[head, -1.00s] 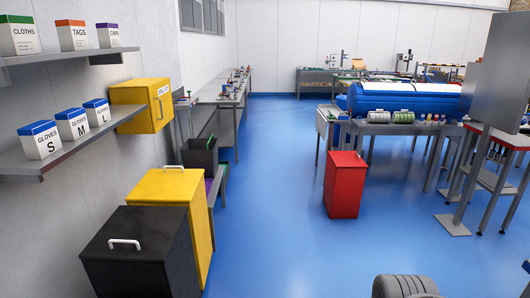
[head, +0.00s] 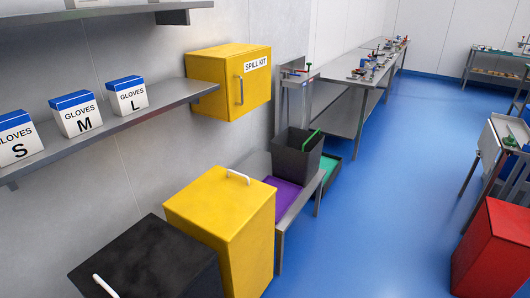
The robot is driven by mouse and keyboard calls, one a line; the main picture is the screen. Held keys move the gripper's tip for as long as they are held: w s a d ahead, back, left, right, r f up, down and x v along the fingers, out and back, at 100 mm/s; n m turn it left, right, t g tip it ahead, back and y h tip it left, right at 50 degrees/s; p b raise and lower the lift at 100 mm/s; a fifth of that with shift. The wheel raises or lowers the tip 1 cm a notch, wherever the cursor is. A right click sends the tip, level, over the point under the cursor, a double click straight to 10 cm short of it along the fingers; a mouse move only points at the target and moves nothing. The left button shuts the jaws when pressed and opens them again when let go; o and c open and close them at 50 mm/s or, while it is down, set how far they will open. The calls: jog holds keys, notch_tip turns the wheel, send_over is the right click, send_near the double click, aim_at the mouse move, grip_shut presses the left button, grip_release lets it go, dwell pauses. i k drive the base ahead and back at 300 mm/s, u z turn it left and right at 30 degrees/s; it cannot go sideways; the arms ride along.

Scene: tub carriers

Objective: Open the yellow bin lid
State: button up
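The yellow bin (head: 228,245) stands on the blue floor by the left wall, in the lower middle of the head view. Its yellow lid (head: 222,200) is closed and lies flat on top. A white handle (head: 238,177) sits near the lid's far edge. My gripper is not in the head view.
A black bin (head: 145,262) with a white handle stands directly in front of the yellow bin. Beyond it is a low bench (head: 298,212) with a dark tub (head: 297,155). A yellow spill kit cabinet (head: 215,88) and shelves hang on the wall. A red bin (head: 495,250) stands at right; the floor between is clear.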

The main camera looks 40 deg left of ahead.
aim_at(221, 203)
jog(key=u, duration=0.3)
jog(key=i, duration=1.4)
jog(key=u, duration=1.55)
jog(key=i, duration=0.9)
jog(key=u, duration=1.25)
jog(key=i, duration=0.35)
jog(key=u, duration=0.2)
